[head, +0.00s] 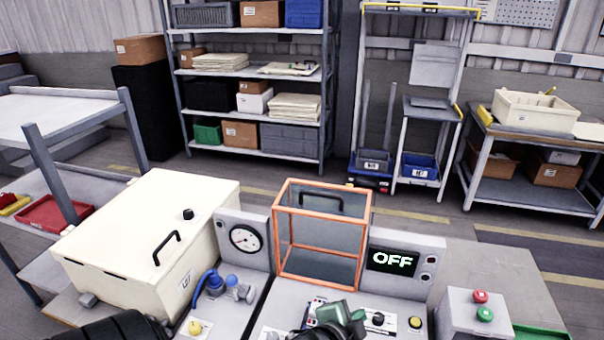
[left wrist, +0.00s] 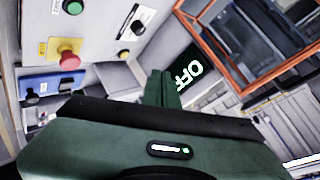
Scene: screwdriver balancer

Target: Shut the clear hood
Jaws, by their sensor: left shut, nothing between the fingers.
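The clear hood (head: 322,245) is a see-through box with an orange frame, at the back of the console between the gauge panel and the display panel. It looks swung up, with a black handle (head: 321,201) near its top on the far side. Its orange frame (left wrist: 238,78) also shows at the upper right of the left wrist view. My left gripper (head: 338,314) is green, low in the head view, in front of the hood and apart from it. Its fingers (left wrist: 164,88) are together and empty. It hides part of the console top. My right gripper is not seen.
The display panel (head: 394,261) reads OFF, right of the hood. A gauge panel (head: 245,240) stands left of it. A cream case (head: 150,235) with a black handle fills the left. A button box (head: 481,316) stands at the right. Blue fittings (head: 213,283) lie front left.

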